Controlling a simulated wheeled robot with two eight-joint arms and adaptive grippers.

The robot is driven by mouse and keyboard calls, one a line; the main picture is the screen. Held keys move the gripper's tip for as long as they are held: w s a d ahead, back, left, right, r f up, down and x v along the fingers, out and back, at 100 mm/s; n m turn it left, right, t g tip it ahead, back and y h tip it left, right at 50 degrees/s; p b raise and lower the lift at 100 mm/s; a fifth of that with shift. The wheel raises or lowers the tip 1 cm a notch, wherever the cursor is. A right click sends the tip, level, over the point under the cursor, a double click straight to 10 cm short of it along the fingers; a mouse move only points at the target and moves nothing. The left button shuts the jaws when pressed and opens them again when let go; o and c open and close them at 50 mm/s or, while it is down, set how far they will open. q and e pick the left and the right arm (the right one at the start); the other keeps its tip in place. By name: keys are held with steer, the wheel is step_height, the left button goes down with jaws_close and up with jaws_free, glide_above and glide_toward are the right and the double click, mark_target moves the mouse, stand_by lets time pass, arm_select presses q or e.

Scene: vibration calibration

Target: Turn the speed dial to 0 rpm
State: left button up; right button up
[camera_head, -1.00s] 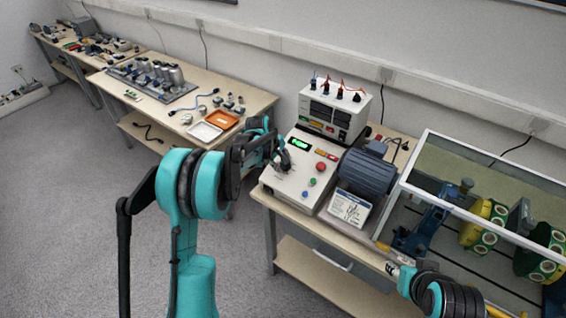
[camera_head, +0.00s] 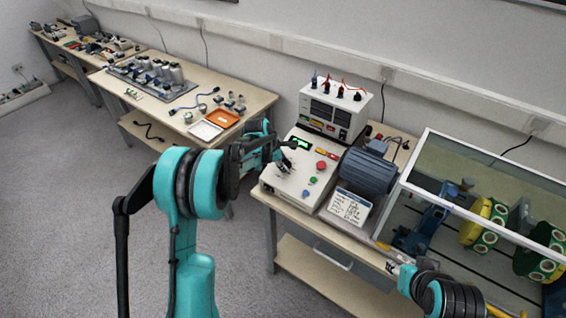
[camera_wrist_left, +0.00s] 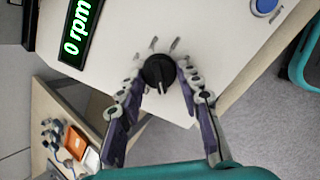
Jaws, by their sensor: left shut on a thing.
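The black speed dial (camera_wrist_left: 158,70) sits on the sloped white face of the control box (camera_head: 296,185). In the left wrist view the fingers of my left gripper (camera_wrist_left: 158,78) close in on the dial from both sides and are shut on it.
The panel has a red button (camera_head: 321,166), a green button (camera_head: 313,181) and a blue button (camera_head: 306,193). A blue-grey motor (camera_head: 368,173) stands right of it. A glass-sided enclosure (camera_head: 480,200) fills the right. An orange tray (camera_head: 222,118) lies on the left bench.

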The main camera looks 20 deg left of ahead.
arm_select(q)
steer(key=shift+n, duration=0.5)
steer(key=o, duration=1.1)
steer(key=shift+o, duration=0.2)
steer(key=v, duration=1.2)
steer(key=shift+s, duration=0.1)
